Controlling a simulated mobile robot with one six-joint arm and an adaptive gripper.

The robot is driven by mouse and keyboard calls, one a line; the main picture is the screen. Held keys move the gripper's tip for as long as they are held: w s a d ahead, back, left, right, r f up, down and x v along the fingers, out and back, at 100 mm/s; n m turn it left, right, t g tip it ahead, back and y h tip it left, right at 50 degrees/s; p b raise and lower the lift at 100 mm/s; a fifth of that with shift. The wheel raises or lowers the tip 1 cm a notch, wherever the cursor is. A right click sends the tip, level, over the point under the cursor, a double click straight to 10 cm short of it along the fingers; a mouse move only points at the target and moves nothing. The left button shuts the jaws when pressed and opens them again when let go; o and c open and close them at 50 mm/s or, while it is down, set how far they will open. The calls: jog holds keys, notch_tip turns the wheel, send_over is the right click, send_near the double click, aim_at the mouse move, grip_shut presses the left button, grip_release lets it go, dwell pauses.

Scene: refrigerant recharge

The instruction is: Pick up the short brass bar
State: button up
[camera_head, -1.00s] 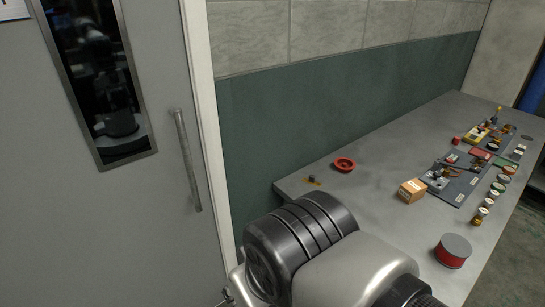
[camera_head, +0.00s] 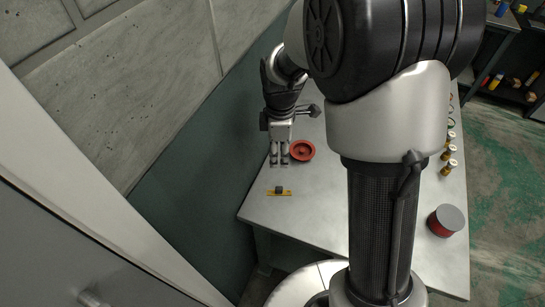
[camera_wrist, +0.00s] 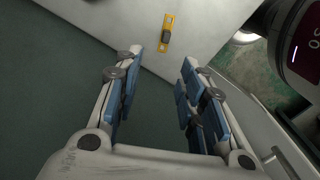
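The short brass bar (camera_head: 288,193) lies flat near the table's near-left corner, with a small dark block across its middle. It also shows in the wrist view (camera_wrist: 169,20), at the top beyond the fingertips. My gripper (camera_head: 279,163) is above the table, just past the bar in the head view and pointing down. In the wrist view my gripper (camera_wrist: 160,70) has its blue-padded fingers spread wide with nothing between them. The gripper and the bar are apart.
A red ring-shaped dish (camera_head: 302,150) stands close to the right of my gripper. A red cylinder with a grey top (camera_head: 446,221) and several small bottles (camera_head: 449,150) stand at the right. A green wall (camera_head: 200,165) runs along the table's left. The table around the bar is clear.

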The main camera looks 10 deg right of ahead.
jog(key=b, duration=0.4)
send_near(279, 187)
jog(key=f, duration=0.5)
jog(key=shift+w+a, duration=0.1)
jog(key=shift+w, duration=0.15)
jog(key=f, duration=0.1)
jog(key=f+b, duration=0.1)
jog(key=f, duration=0.1)
jog(key=f+b, duration=0.1)
jog(key=f, duration=0.1)
jog(key=shift+s+f, duration=0.15)
jog(key=shift+s, duration=0.15)
grip_shut()
